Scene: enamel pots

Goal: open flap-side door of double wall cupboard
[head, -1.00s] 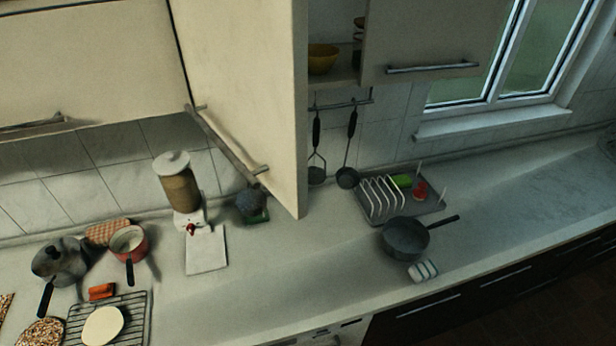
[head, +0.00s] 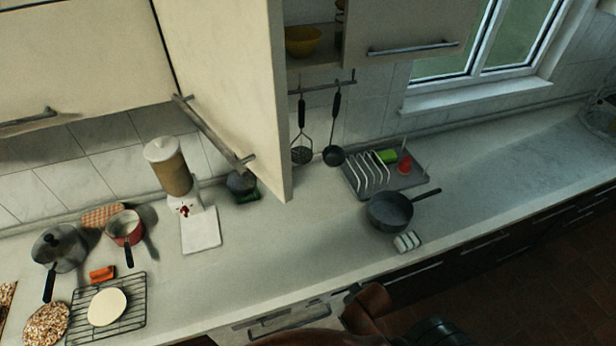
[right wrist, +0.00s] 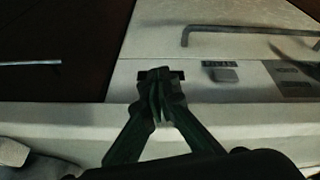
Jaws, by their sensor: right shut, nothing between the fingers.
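The wall cupboard has a cream hinged door (head: 225,75) that stands swung out from the wall, with a long bar handle (head: 215,135) low on its left face. Right of this door, open shelving shows a yellow bowl (head: 303,41). Further right is a shut cream panel (head: 395,25) with a horizontal bar handle (head: 413,48). My right gripper (right wrist: 160,75) is shut and empty in the right wrist view, in front of the pale appliance front, far from the cupboard door. Part of my right arm shows at the bottom of the head view. My left gripper is not in view.
Below the cupboard, a blender (head: 170,168), a red pot (head: 124,227), a grey pot (head: 60,248) and a wire rack (head: 130,325) stand on the counter (head: 270,245). A dark pan (head: 390,212) and dish rack (head: 420,180) are at right. Utensils hang below the shelf.

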